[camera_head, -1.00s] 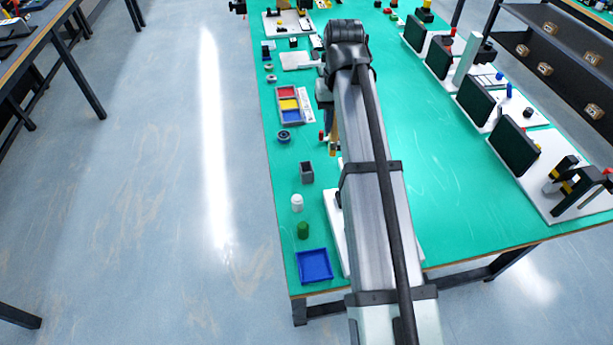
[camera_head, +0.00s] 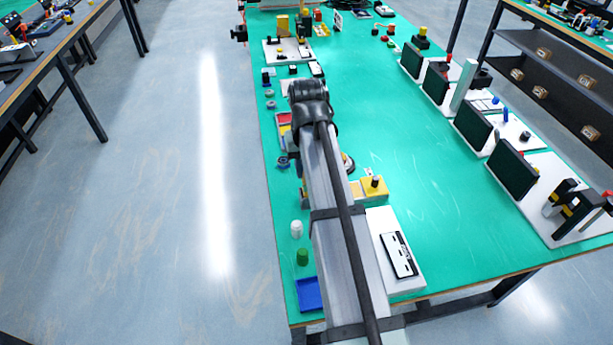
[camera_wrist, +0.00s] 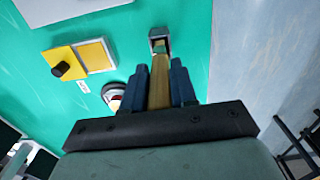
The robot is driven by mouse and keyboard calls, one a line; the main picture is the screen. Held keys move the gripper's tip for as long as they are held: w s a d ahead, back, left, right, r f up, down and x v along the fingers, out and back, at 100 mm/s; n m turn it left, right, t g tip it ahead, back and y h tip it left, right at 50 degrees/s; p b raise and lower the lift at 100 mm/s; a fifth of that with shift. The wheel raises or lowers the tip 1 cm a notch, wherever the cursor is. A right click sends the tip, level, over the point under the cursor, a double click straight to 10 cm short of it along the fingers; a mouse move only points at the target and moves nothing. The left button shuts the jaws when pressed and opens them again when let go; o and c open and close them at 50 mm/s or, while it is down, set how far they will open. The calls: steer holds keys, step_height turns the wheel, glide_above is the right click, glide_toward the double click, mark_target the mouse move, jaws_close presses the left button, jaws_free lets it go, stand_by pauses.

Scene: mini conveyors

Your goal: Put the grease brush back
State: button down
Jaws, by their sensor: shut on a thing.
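My gripper (camera_wrist: 160,72) is shut on a long tan piece, the grease brush (camera_wrist: 160,95), which stands between the two dark blue fingers in the wrist view. A small grey open-topped holder (camera_wrist: 158,33) is just beyond the fingertips, in line with the brush. I cannot tell whether the brush's far end is over the holder, touching it or inside it. In the head view my arm hides the holder and the brush.
A yellow block with a black knob (camera_head: 374,184) and a white box with a panel (camera_head: 400,255) are right of my arm. A white bottle (camera_head: 296,229), green cylinder (camera_head: 302,257) and blue tray (camera_head: 309,295) line the left edge. The table's middle is clear.

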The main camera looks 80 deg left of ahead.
steer(key=shift+f, duration=1.65)
steer(key=shift+f, duration=0.1)
steer(key=c, duration=0.9)
jaws_free()
step_height(320, 180, up, 12)
steer(key=shift+r, duration=0.15)
